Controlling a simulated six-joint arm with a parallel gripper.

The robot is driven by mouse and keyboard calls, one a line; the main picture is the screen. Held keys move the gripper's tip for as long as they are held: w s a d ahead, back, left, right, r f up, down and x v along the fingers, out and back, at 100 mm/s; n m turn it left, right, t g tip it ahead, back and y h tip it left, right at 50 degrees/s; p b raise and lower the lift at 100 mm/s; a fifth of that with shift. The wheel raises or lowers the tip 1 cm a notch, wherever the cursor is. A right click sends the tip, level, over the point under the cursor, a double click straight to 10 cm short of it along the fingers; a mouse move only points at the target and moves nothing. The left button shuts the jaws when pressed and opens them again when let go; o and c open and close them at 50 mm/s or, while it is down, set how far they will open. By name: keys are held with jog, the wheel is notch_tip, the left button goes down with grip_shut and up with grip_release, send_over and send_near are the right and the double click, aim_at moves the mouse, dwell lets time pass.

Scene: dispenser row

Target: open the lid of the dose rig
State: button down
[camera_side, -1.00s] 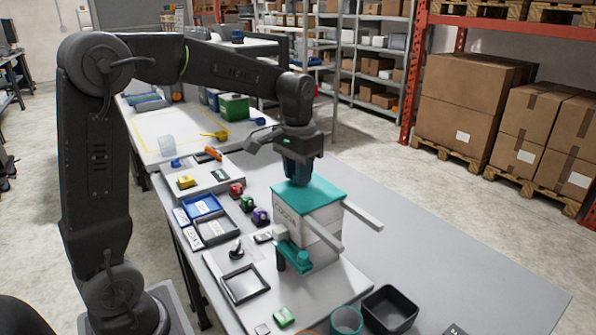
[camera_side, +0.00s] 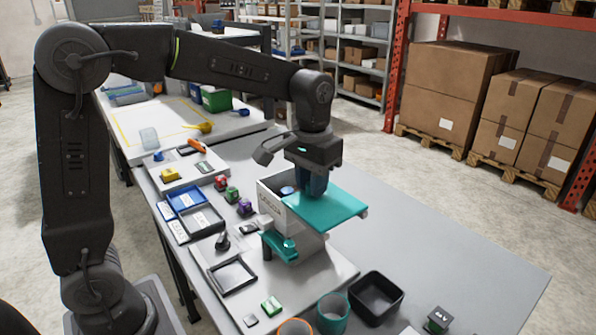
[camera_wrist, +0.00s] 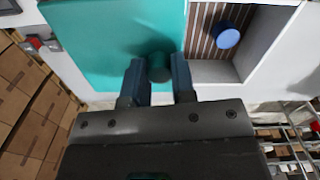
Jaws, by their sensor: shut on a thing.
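The dose rig is a white box (camera_side: 272,202) with a teal lid (camera_side: 337,208) that has slid to the right, so part of the box's inside is uncovered. In the wrist view the teal lid (camera_wrist: 105,40) covers the left side, and a striped floor (camera_wrist: 205,40) shows beside it. A blue round piece (camera_wrist: 228,38) stands in the open part; it also shows in the side view (camera_side: 288,190). My gripper (camera_wrist: 155,80) is shut on the lid's round teal knob (camera_wrist: 159,66). In the side view my gripper (camera_side: 313,190) is over the lid, hiding the knob.
A teal bracket (camera_side: 280,246) stands at the rig's front. A black bin (camera_side: 376,296), a teal cup (camera_side: 333,313) and an orange-rimmed cup (camera_side: 296,327) stand nearer the camera. Small coloured blocks (camera_side: 232,194) and trays (camera_side: 186,198) lie left. The table right of the lid is clear.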

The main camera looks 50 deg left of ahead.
jog(key=c, duration=0.9)
grip_release()
jog(key=shift+r, duration=0.1)
notch_tip(320, 180, up, 14)
jog(key=shift+a+f, duration=0.1)
jog(key=shift+f, duration=0.05)
jog(key=shift+s, duration=0.1)
jog(key=s+f+t, duration=0.2)
jog(key=s+f, duration=0.2)
jog(key=s, duration=0.2)
jog(key=s+f+m+t, duration=0.1)
jog(key=s+f, duration=0.3)
jog(key=s, duration=0.2)
jog(key=s+a+f+t, duration=0.1)
jog(key=s+f+t, duration=0.1)
jog(key=s+f, duration=0.2)
jog(key=shift+s+a+f+m+t, duration=0.1)
jog(key=shift+s+m+t, duration=0.25)
jog(key=shift+s, duration=0.7)
